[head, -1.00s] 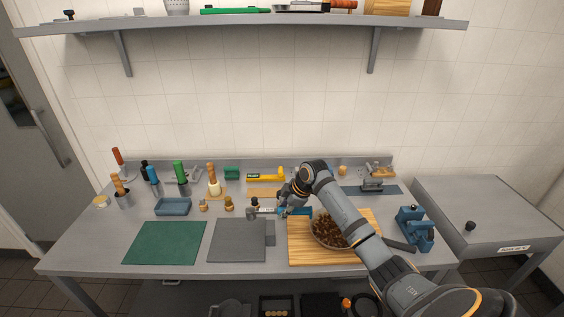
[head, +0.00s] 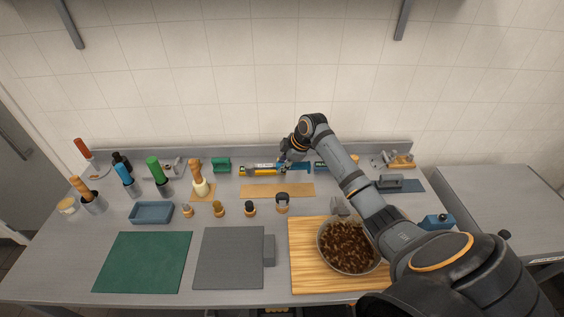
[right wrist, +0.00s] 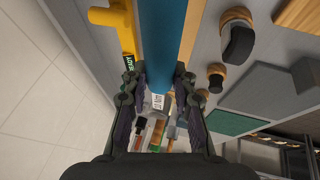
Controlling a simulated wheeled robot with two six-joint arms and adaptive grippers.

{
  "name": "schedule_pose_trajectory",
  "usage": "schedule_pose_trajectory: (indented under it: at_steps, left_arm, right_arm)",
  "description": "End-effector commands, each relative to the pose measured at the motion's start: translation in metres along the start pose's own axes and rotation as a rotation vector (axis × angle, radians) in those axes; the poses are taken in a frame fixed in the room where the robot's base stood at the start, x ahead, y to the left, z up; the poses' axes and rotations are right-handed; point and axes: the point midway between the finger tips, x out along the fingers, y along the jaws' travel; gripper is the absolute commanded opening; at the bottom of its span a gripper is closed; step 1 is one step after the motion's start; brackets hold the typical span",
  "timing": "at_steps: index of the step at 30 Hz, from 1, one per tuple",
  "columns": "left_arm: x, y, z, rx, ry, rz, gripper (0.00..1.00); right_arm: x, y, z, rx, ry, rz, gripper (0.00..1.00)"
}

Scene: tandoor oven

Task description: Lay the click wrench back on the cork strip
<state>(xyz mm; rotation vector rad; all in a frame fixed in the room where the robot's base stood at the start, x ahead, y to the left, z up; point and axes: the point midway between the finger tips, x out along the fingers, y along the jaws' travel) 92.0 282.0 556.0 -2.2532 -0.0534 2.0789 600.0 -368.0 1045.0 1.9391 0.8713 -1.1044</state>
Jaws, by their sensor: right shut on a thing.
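The click wrench has a blue handle (head: 301,167) and a grey shaft that reaches left past the fingers. My right gripper (head: 285,164) is shut on it and holds it crosswise near the back of the bench. In the right wrist view the blue handle (right wrist: 163,40) runs up from between the fingers (right wrist: 158,95), with a white label by the grip. The tan cork strip (head: 277,191) lies bare in front of the wrench in the head view. The height of the wrench above the bench is hard to tell. My left gripper is not in view.
Several knobbed pieces, one a dark-topped piece (head: 282,202), stand in front of the strip. A bowl (head: 347,246) on a wooden board (head: 303,262) is at right.

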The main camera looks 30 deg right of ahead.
Motion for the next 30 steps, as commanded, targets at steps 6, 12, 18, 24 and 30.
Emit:
schedule_pose_trajectory:
  at_steps: [6, 12, 18, 24, 30]
  left_arm:
    - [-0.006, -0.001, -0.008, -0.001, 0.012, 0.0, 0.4]
    - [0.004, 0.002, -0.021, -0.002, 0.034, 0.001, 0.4]
    - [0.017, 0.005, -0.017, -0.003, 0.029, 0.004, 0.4]
    - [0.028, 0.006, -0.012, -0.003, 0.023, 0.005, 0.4]
    - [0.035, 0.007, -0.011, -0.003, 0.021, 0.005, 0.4]
  right_arm:
    - [-0.003, 0.001, -0.001, 0.0, 0.002, 0.001, 0.0]
    - [0.017, -0.005, 0.008, 0.001, 0.003, 0.0, 0.0]
    - [0.038, -0.011, 0.017, 0.001, 0.003, 0.001, 0.0]
    - [0.058, -0.017, 0.025, 0.001, 0.003, 0.001, 0.0]
    - [0.071, -0.021, 0.03, 0.0, 0.003, 0.001, 0.0]
